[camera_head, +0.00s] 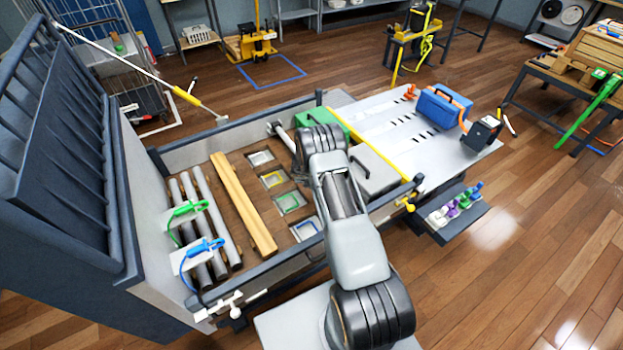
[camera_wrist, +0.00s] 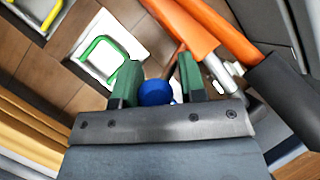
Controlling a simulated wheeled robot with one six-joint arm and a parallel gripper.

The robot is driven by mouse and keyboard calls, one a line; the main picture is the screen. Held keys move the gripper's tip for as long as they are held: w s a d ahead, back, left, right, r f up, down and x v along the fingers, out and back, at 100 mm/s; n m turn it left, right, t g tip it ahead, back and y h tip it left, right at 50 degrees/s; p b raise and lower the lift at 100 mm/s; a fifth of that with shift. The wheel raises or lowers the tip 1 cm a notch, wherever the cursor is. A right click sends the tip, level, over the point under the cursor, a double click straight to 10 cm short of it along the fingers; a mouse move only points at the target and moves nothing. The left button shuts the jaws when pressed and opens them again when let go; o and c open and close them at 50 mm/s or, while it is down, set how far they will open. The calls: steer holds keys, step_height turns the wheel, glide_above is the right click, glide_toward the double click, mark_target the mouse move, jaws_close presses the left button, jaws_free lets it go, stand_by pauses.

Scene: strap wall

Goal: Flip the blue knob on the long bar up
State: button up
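The blue knob (camera_wrist: 155,92) is a round ball low in the middle of the wrist view. My gripper (camera_wrist: 157,82) has two dark green fingers, set apart on either side of the knob. A small gap shows by the right finger; contact at the left finger cannot be told. A thick orange bar (camera_wrist: 238,37) with a black end runs across the upper right of the wrist view. How the knob joins a bar is hidden. In the head view my arm covers the knob, and my fingers cannot be made out there.
The truck bed holds a wooden beam (camera_head: 243,205), grey pipes (camera_head: 213,228) and coloured square frames, including a green one (camera_head: 290,203). Low side rails edge it. A grey box (camera_head: 374,170) and green case (camera_head: 335,122) stand close beside my arm.

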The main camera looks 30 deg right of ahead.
steer(key=shift+o, duration=1.4)
steer(key=shift+w+a+f, duration=0.1)
steer(key=shift+a+f, duration=0.15)
steer(key=shift+f, duration=0.05)
steer(key=shift+o, duration=0.2)
steer(key=shift+d+r, duration=0.15)
steer(key=shift+d, duration=0.05)
steer(key=v, duration=1.3)
steer(key=shift+s+r, duration=0.25)
steer(key=shift+r, duration=0.1)
